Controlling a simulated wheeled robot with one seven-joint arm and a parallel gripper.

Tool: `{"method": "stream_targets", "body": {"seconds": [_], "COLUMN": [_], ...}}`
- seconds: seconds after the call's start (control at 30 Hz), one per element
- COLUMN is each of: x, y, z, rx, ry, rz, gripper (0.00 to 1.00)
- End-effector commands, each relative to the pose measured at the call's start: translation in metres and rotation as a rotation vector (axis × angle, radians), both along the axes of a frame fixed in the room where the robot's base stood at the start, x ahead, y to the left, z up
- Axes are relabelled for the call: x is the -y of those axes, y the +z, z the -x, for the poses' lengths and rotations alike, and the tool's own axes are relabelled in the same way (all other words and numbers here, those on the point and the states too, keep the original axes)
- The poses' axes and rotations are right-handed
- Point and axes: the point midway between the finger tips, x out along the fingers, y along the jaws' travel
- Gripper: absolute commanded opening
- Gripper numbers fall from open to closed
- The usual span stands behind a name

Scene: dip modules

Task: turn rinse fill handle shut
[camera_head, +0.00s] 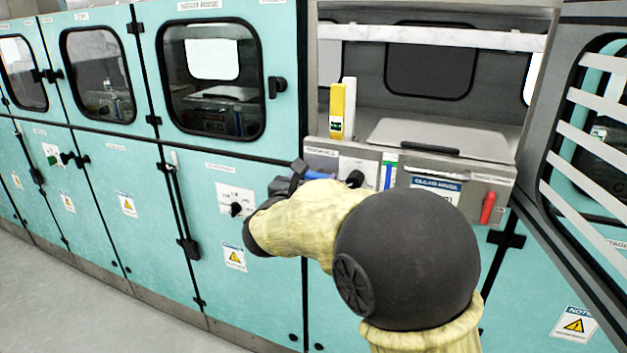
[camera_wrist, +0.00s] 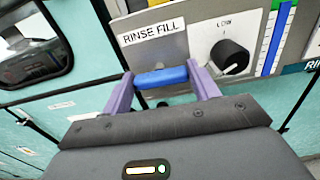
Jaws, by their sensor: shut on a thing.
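The rinse fill handle (camera_wrist: 160,77) is a blue bar lying nearly level in the wrist view, just below the panel label "RINSE FILL" (camera_wrist: 152,34). My gripper (camera_wrist: 162,79) has its two purple fingers at the two ends of the blue bar and is shut on it. In the head view the blue handle (camera_head: 319,175) shows at the left end of the grey front panel (camera_head: 330,160). My gripper (camera_head: 298,177) is beside it, partly hidden by my own arm. The handle's mount is hidden behind the bar and fingers.
A black knob marked "LOW" (camera_wrist: 230,57) sits close right of the handle. A blue level strip (camera_wrist: 272,40) is beyond it. A red handle (camera_head: 487,207) is at the panel's right end. A slatted door (camera_head: 590,150) stands open at right; teal cabinets (camera_head: 90,180) line the left.

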Motion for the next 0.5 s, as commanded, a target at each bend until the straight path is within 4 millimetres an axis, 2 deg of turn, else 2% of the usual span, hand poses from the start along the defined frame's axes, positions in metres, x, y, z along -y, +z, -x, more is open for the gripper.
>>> {"method": "stream_targets", "body": {"seconds": [0.27, 0.5], "x": [0.0, 0.0007], "y": [-0.0051, -0.008], "z": [0.0004, 0.0008], "rx": [0.042, 0.102], "ry": [0.001, 0.001], "rz": [-0.108, -0.276], "gripper": [0.37, 0.37]}}
